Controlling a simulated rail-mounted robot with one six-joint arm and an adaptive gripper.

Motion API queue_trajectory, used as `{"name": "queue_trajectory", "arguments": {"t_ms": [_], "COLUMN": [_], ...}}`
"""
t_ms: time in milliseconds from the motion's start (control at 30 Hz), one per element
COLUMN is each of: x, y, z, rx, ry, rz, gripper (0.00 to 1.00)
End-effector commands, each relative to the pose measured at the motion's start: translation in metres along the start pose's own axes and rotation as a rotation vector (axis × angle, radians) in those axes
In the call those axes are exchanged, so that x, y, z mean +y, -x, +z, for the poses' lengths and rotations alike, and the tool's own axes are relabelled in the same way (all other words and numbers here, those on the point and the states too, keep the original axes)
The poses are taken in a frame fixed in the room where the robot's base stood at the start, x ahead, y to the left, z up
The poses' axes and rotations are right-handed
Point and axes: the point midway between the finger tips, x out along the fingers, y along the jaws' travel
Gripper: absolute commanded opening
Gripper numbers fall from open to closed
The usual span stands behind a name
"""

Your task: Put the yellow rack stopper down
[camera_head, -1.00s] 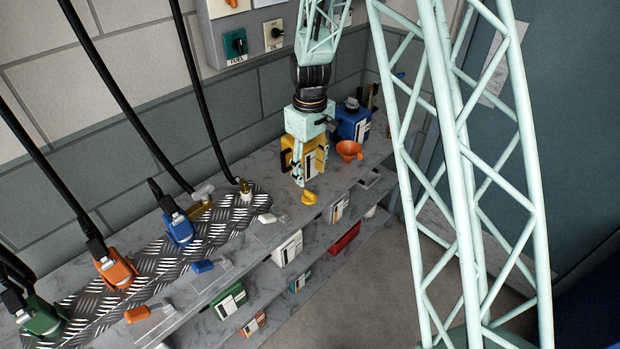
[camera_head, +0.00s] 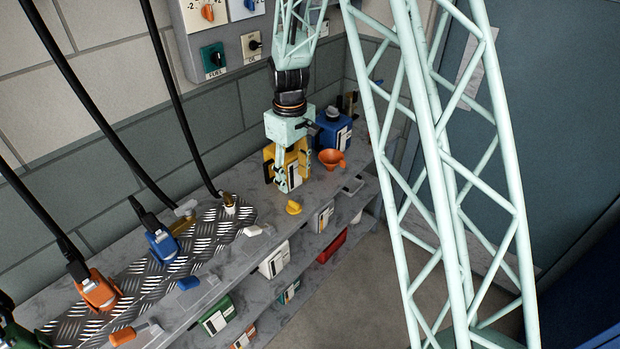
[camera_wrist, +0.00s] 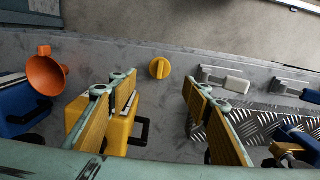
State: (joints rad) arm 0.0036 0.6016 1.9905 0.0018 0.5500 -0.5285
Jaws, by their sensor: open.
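The yellow rack stopper (camera_head: 293,207) rests on the grey marble shelf top, in front of a yellow canister (camera_head: 268,168). In the wrist view the stopper (camera_wrist: 160,68) shows as a round cap with a raised grip bar. My gripper (camera_head: 291,186) is pointing down beside the canister. In the wrist view its two fingers with yellow pads (camera_wrist: 160,90) are spread wide with nothing between them. The stopper is clear of both fingertips, just beyond the gap. The canister (camera_wrist: 121,130) is partly hidden behind one finger.
An orange funnel (camera_head: 331,158) and a blue canister (camera_head: 333,131) stand to the right. A white-handled stopper (camera_head: 252,231) lies near the shelf edge. Control switches (camera_head: 212,60) are on the wall behind.

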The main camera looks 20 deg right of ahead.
Motion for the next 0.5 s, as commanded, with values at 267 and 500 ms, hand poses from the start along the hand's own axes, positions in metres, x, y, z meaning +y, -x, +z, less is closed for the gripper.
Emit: {"name": "queue_trajectory", "arguments": {"t_ms": [267, 500], "x": [-0.001, -0.007], "y": [0.007, 0.038], "z": [0.002, 0.012], "rx": [0.004, 0.019], "ry": [-0.005, -0.028], "rz": [0.002, 0.011], "gripper": [0.45, 0.45]}}
